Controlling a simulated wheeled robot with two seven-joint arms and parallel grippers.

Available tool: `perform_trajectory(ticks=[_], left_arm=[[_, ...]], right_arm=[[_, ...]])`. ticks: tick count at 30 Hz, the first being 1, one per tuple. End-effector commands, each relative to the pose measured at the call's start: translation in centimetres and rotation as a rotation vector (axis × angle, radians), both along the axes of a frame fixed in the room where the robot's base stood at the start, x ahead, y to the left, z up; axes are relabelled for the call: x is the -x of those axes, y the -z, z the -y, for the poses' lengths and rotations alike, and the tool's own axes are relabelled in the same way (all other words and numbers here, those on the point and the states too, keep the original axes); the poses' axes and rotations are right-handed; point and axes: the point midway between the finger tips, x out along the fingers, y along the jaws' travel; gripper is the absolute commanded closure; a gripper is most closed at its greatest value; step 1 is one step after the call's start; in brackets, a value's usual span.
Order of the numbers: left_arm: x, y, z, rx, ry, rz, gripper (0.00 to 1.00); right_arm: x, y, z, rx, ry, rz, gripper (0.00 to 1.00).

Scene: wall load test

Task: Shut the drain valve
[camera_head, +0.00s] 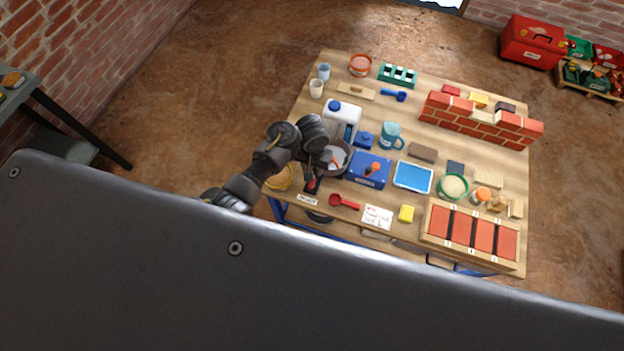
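No part is clearly readable as the drain valve. A blue box with an orange lever (369,170) stands near the table's middle. A small dark fitting with a red part (312,184) sits left of it, behind a white label, and is partly hidden. A grey round bucket (343,151) stands between my arm and the blue box. My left gripper (327,160) points down at the bucket's left side, beside a small red part. Its fingertips are too small and dark to read, and its contact cannot be told. My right gripper is out of view.
A white jug with blue cap (342,114) stands just behind my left wrist. A blue pitcher (391,136), red scoop (342,202), blue tray (413,177) and low brick wall (480,121) share the wooden table (312,119). A brick-filled frame (425,229) lies front right.

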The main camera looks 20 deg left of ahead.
Motion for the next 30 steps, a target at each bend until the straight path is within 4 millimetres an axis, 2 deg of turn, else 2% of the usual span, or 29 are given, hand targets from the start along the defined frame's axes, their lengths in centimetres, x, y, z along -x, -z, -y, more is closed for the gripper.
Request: perform_trajectory(ticks=[9, 15, 21, 30], left_arm=[[0.1, 5.8, -0.2, -0.004, 0.001, -0.004, 0.63], [0.1, 8.9, -0.1, -0.001, 0.000, -0.003, 0.63], [0.1, 10.2, -0.1, 0.000, -0.001, -0.001, 0.63], [0.1, 10.3, -0.1, 0.000, -0.002, -0.001, 0.63]], right_arm=[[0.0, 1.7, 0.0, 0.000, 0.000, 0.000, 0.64], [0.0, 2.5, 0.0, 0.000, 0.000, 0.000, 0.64], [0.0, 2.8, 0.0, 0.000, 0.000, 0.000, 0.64], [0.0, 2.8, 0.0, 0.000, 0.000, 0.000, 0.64]])
